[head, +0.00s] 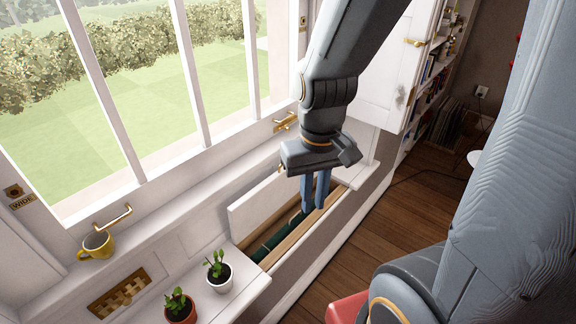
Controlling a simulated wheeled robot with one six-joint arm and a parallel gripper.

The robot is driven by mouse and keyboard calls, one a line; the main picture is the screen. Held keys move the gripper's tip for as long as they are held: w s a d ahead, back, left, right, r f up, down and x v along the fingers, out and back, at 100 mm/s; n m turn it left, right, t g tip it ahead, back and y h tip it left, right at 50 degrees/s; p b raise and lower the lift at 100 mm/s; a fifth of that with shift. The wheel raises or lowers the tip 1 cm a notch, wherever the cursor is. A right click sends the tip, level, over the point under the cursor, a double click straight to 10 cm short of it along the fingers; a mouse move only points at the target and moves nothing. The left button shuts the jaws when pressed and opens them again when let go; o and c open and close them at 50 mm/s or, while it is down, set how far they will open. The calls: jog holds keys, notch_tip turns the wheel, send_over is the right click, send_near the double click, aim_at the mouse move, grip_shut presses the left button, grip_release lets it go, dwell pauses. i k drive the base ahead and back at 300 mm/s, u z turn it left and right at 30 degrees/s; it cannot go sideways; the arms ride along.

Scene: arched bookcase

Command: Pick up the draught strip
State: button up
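My gripper (314,207) points down over an open compartment (309,232) in the window seat. Its two blue fingers are close together with a narrow gap between them, and their tips reach about the compartment's opening. A long dark green thing (272,243), perhaps the draught strip, lies lengthwise in the compartment, below and left of the fingers. Its far part is hidden behind the fingers. I cannot tell whether the fingers touch or hold anything.
A raised white lid (268,204) stands along the window side of the compartment. Potted plants (219,272) (180,306) stand on the seat's near part. A yellow mug (97,245) sits on the sill. A white shutter (388,75) and bookshelves (432,75) stand beyond. Wooden floor (385,215) lies right.

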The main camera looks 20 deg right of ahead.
aim_at(265, 248)
jog(key=u, duration=2.55)
jog(key=k, duration=1.65)
jog(key=z, duration=2.15)
jog(key=i, duration=0.5)
jog(key=u, duration=0.1)
